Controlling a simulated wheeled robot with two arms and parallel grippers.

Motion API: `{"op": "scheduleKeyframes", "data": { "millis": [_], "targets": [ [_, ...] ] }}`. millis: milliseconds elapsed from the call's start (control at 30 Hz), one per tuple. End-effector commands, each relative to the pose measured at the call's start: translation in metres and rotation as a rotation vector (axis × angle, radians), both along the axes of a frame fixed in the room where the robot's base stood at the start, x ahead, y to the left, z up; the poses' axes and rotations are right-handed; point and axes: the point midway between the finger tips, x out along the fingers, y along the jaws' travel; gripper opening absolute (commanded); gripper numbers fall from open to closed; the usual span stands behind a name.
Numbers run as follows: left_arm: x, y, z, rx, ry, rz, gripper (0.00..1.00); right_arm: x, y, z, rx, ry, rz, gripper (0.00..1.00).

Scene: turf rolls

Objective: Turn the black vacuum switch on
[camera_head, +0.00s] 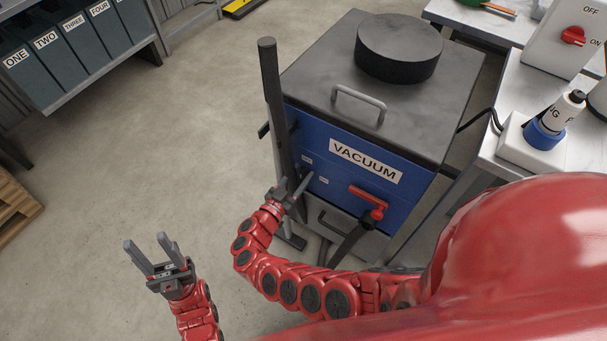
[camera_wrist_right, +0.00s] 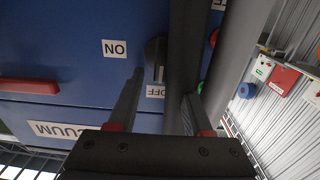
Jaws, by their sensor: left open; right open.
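The vacuum (camera_head: 388,152) is a blue and grey cabinet labelled VACUUM. In the right wrist view, its black switch (camera_wrist_right: 154,58) sits on the blue panel by an ON label (camera_wrist_right: 115,48) and an OFF label (camera_wrist_right: 155,91). I cannot make out the switch in the head view. My right gripper (camera_head: 297,181) is open in front of the panel, beside the dark upright tube. Its fingertips (camera_wrist_right: 163,84) point toward the switch; I cannot tell whether they touch it. My left gripper (camera_head: 150,245) is open and empty over the floor, left of the vacuum.
A dark upright tube (camera_head: 271,95) stands close at the panel's left edge and crosses the wrist view. A red lever (camera_head: 366,196) is on the vacuum's front. A bench (camera_head: 510,80) with a red OFF/ON switch box (camera_head: 562,38) stands right. Floor at left is clear.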

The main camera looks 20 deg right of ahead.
Motion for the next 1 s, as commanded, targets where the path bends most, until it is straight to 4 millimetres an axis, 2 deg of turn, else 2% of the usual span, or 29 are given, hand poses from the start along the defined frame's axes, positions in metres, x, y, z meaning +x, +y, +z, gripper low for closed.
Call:
{"op": "scheduleKeyframes", "data": {
  "millis": [133, 167, 400, 433, 1000],
  "targets": [
    [0.0000, 0.0000, 0.0003, 0.000, 0.000, 0.000, 0.50, -0.0003, 0.0000, 0.0000, 0.000, 0.000, 0.000, 0.50],
    [-0.0001, 0.0000, 0.0002, 0.000, 0.000, 0.000, 0.50, -0.0004, 0.0000, 0.0000, 0.000, 0.000, 0.000, 0.46],
    [0.0000, 0.0000, 0.0002, 0.000, 0.000, 0.000, 0.50, -0.0005, 0.0001, -0.0001, 0.000, 0.000, 0.000, 0.03],
    [-0.0001, 0.0000, 0.0002, 0.000, 0.000, 0.000, 0.50, -0.0005, 0.0001, -0.0001, 0.000, 0.000, 0.000, 0.00],
    [0.0000, 0.0000, -0.0058, 0.000, 0.000, 0.000, 0.50, -0.0039, -0.0007, -0.0035, 0.045, -0.053, -0.002, 0.00]
  ]
}}
